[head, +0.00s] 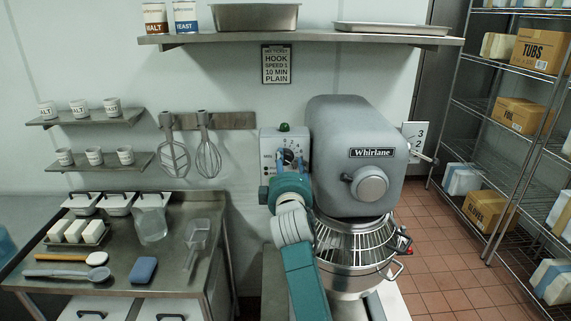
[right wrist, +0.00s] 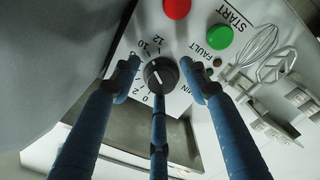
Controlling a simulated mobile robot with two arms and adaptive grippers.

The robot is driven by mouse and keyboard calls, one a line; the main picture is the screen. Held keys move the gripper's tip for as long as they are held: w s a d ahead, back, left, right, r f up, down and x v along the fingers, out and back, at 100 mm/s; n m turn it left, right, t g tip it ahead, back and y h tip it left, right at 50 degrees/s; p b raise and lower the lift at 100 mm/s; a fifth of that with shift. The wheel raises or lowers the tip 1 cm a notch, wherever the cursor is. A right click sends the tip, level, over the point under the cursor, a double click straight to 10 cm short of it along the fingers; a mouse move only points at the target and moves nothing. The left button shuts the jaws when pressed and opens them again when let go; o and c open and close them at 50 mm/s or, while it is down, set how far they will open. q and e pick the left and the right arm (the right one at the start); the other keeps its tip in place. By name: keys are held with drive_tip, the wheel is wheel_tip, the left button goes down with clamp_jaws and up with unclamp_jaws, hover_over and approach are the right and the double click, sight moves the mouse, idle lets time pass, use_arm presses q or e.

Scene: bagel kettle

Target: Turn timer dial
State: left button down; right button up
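The timer dial (right wrist: 160,73) is a round black knob with a white pointer line, on a white control panel with printed numbers. In the right wrist view it sits between the spread fingers of my right gripper (right wrist: 160,78). One finger is on each side with a visible gap, and the third overlaps the dial's lower edge; contact is unclear. The exact number at the pointer is hard to read. In the head view my right gripper (head: 288,162) is at the control panel (head: 268,147) and covers part of the dial. My left gripper is not in view.
The grey mixer (head: 350,150) with its wire bowl guard (head: 354,241) stands directly right of my right arm. A red button (right wrist: 177,8) and green button (right wrist: 219,37) lie close to the dial. A whisk (head: 208,157) and paddle (head: 173,159) hang to the left.

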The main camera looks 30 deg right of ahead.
drive_tip(key=shift+s+d+r, duration=0.1)
drive_tip(key=shift+s+a, duration=0.3)
drive_tip(key=shift+a, duration=0.1)
drive_tip(key=v, duration=1.1)
drive_tip(key=shift+d, duration=0.2)
drive_tip(key=shift+s, duration=0.1)
